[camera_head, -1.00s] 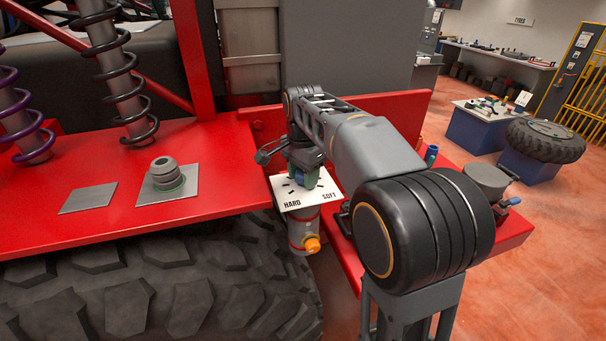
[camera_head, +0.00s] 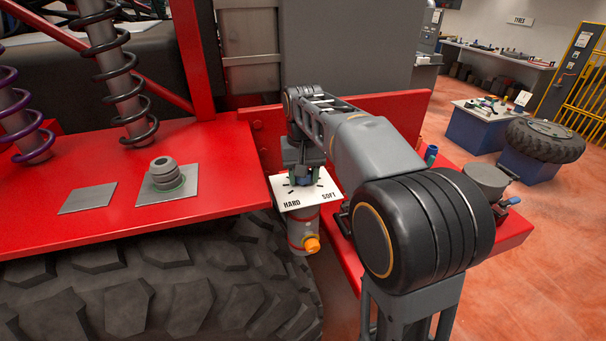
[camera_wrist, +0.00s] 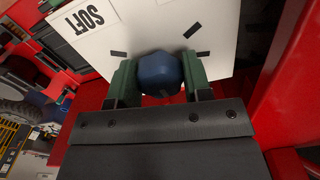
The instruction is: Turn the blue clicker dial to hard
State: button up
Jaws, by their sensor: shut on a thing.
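The blue clicker dial (camera_wrist: 165,72) sits on a white plate (camera_wrist: 110,35) with black tick marks. In the wrist view the word SOFT shows at the upper left, and HARD is out of frame. My gripper (camera_wrist: 158,85) is shut on the dial, with a green pad on each side of it. In the head view the plate (camera_head: 291,201) reads HARD on the left and SOFT on the right. There my gripper (camera_head: 304,177) comes down over the dial and mostly hides it. I cannot tell which mark the dial points to.
Below the plate is a cylinder with an orange knob (camera_head: 312,243). A red deck (camera_head: 120,225) with a grey stepped knob (camera_head: 164,172) lies to the left, above a large tyre (camera_head: 150,290). A red panel (camera_head: 375,115) stands close behind the plate.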

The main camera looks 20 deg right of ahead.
jog(key=n, duration=0.5)
jog(key=shift+n, duration=0.3)
jog(key=n, duration=1.1)
jog(key=shift+n, duration=0.4)
jog(key=n, duration=0.5)
jog(key=shift+n, duration=0.3)
jog(key=o, duration=0.9)
jog(key=shift+r, duration=0.1)
